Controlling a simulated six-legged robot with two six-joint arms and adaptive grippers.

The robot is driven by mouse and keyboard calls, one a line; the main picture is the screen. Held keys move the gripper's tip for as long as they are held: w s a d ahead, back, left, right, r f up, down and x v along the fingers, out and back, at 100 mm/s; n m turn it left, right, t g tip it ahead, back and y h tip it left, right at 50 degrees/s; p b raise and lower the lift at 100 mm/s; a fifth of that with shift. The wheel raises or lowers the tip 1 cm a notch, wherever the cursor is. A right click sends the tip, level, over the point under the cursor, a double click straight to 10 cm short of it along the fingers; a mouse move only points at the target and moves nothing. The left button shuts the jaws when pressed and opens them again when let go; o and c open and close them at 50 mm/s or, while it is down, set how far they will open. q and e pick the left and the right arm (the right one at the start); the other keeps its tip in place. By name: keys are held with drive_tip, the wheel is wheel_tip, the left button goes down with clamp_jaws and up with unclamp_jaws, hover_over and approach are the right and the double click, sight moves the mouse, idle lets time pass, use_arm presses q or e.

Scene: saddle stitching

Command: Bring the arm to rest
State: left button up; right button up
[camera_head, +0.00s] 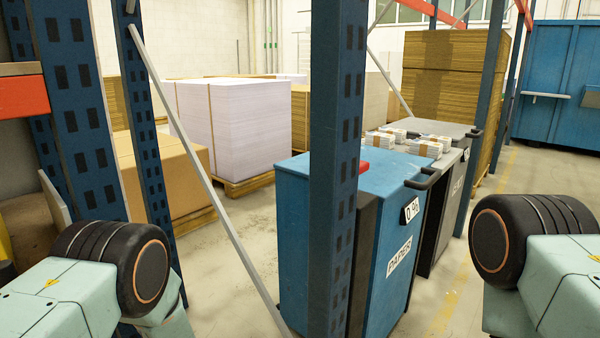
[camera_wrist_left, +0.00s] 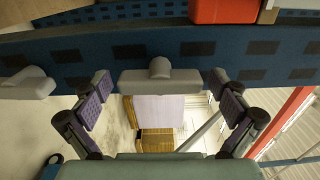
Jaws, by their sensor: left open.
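My left gripper (camera_wrist_left: 161,84) shows in the left wrist view with its two padded fingers spread wide apart, and nothing is held between them. A blue rack post with dark slots (camera_wrist_left: 130,48) crosses that view beyond the fingertips; I cannot tell whether they touch it. In the head view, parts of both my arms show at the lower left and lower right, but neither gripper is visible there. My right gripper is in neither view.
A blue rack post (camera_head: 338,150) stands close in front. Behind it are a blue paper bin (camera_head: 390,190) and a grey bin (camera_head: 452,190) carrying paper bundles (camera_head: 424,148). A slanted grey brace (camera_head: 205,180) stands left. A white paper stack (camera_head: 235,125) sits on a pallet behind.

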use_arm(q)
drive_tip(key=shift+s+d, duration=0.1)
idle(0.3)
drive_tip(key=v, duration=1.2)
drive_tip(key=x, duration=1.2)
drive_tip(key=n, duration=0.2)
drive_tip(key=shift+n, duration=0.3)
drive_tip(key=n, duration=0.3)
drive_tip(key=n+b, duration=0.1)
drive_tip(key=n, duration=0.4)
drive_tip(key=shift+r, duration=0.1)
drive_tip(key=n+b, duration=0.1)
drive_tip(key=n, duration=0.3)
drive_tip(key=shift+n, duration=0.3)
drive_tip(key=n+b, duration=0.2)
drive_tip(key=n, duration=0.3)
drive_tip(key=shift+s, duration=0.1)
